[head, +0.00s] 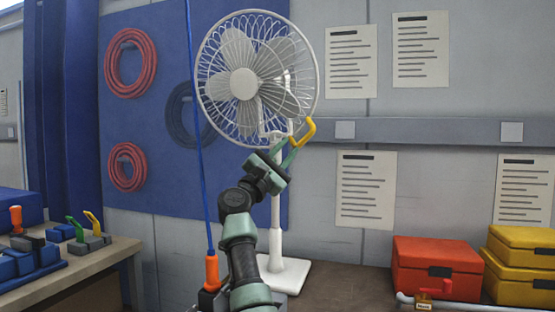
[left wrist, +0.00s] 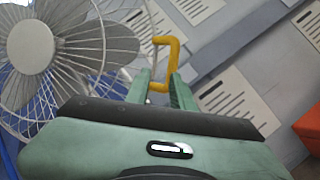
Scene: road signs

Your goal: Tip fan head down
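The white fan (head: 241,84) stands on a pole and a square base (head: 283,272). Its round caged head is upright and faces forward and left. A yellow handle (head: 306,132) sticks out at the lower right of the head. My left gripper (head: 287,156) is just below the handle. In the left wrist view, the two green fingers (left wrist: 161,88) stand apart, with the yellow handle (left wrist: 175,54) at and beyond their tips. I cannot tell whether they touch it. The fan head (left wrist: 52,55) fills the left of that view. My right gripper is not in view.
A red case (head: 437,268) and yellow cases (head: 519,262) stand at the right, with a pipe and valve (head: 424,296) in front. A blue cord (head: 196,120) hangs left of the fan. A bench with levers (head: 75,262) is at the left.

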